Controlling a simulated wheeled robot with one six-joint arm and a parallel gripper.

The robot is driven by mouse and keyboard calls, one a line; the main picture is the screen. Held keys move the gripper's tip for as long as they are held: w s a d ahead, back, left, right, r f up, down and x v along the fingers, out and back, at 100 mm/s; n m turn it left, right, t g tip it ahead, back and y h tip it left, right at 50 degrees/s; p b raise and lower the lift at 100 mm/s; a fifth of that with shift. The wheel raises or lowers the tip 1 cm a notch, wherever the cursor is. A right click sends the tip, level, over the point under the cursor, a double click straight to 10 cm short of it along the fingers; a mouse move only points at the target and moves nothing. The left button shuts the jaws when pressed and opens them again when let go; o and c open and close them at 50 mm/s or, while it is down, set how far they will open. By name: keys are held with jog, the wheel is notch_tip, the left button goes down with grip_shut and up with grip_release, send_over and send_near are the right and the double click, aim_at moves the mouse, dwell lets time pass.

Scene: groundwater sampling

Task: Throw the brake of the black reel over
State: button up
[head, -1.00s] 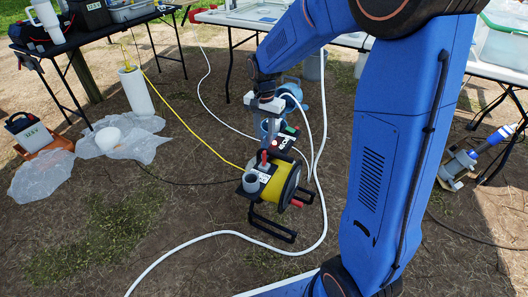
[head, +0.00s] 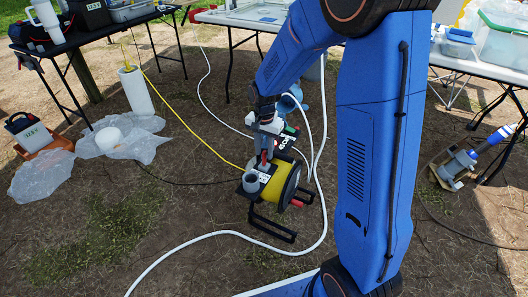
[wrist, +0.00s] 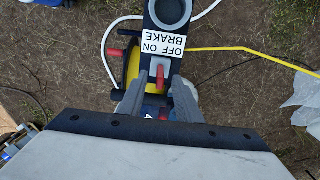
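The black reel (head: 252,214) with its yellow tape drum (head: 283,180) stands on the ground on a black frame. The red brake lever (head: 264,157) sticks up from its top, and shows in the wrist view (wrist: 160,73) below a white label (wrist: 163,42) reading BRAKE, OFF and ON, upside down. I cannot tell which side the lever leans to. My gripper (head: 264,150) points down at the reel. In the wrist view my gripper (wrist: 158,84) is open, with the lever at its tips between the two fingers and small gaps showing. The lever's base is partly hidden.
A yellow tape line runs to the white well pipe (head: 137,90). A white hose (head: 205,236) curls around the reel. A blue container (head: 290,101) stands behind.

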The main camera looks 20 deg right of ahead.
jog(key=shift+c, duration=0.3)
grip_shut()
jog(key=c, duration=0.7)
grip_release()
jog(key=shift+t+y, duration=0.8)
jog(key=shift+s+d+f, duration=0.25)
jog(key=shift+s+d, duration=0.45)
jog(key=shift+s, duration=0.05)
jog(key=shift+s+d+f, duration=0.25)
jog(key=shift+s+d, duration=0.45)
jog(key=shift+s, duration=0.05)
jog(key=shift+o, duration=0.2)
jog(key=shift+o, duration=0.4)
jog(key=shift+s+d+f+t+y, duration=0.5)
jog(key=shift+s+d+f, duration=0.15)
jog(key=shift+s+f, duration=0.05)
jog(key=o, duration=0.6)
jog(key=shift+o, duration=0.2)
jog(key=shift+w, duration=0.1)
